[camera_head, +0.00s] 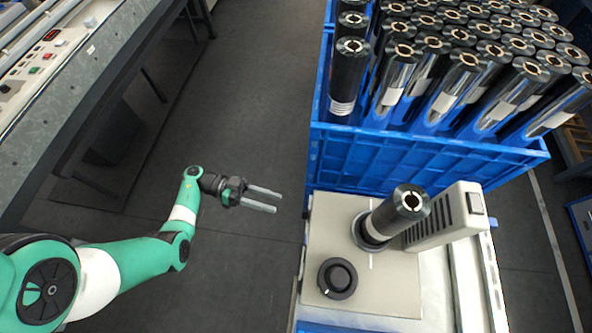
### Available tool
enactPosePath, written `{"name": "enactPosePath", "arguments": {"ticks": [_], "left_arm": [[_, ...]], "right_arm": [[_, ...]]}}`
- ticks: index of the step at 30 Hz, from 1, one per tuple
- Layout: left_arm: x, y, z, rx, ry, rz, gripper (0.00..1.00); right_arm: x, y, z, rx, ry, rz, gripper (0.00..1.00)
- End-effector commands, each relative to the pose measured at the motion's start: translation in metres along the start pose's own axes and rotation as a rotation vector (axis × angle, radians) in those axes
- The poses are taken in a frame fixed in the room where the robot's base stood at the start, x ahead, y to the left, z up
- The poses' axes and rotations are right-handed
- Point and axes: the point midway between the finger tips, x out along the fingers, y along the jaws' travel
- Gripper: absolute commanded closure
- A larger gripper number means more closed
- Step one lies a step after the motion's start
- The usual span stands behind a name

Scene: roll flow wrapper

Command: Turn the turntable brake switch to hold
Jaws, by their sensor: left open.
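A round black knob (338,279) with a light pointer mark sits on the beige top of the turntable unit (385,284), near its front left. I take it to be the brake switch; its labels are too small to read. A dark shiny roll (397,213) stands tilted in the picture on the turntable behind the knob. My left gripper (279,201) is open and empty, to the left of the unit and apart from it, over the floor. Its two grey fingers point right. My right gripper is not in view.
A blue crate (420,160) full of upright rolls stands behind the unit. A beige upright housing (447,217) stands right of the roll. A machine with a button panel (40,65) is at the far left. The floor between is clear.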

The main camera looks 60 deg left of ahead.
Motion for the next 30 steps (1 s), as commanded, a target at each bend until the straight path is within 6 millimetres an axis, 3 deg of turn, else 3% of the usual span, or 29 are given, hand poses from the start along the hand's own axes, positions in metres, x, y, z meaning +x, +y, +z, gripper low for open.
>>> {"name": "enactPosePath", "arguments": {"ticks": [1,3,11,17,24,30], "left_arm": [[-0.014,0.003,0.021,-0.067,0.030,-0.043,0.54],[-0.026,0.005,0.034,-0.112,0.062,-0.089,0.54],[-0.031,0.005,0.038,-0.130,0.086,-0.122,0.54],[-0.002,0.003,0.037,-0.127,0.084,-0.117,0.54],[0.052,-0.005,0.033,-0.124,0.082,-0.117,0.54],[0.077,-0.009,0.030,-0.125,0.085,-0.121,0.54]], "right_arm": [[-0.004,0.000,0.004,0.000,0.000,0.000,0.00],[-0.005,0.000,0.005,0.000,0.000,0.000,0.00],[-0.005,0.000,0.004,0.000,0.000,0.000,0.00],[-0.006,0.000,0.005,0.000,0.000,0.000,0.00],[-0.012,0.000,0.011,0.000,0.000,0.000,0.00],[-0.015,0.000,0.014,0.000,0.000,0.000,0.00]]}}
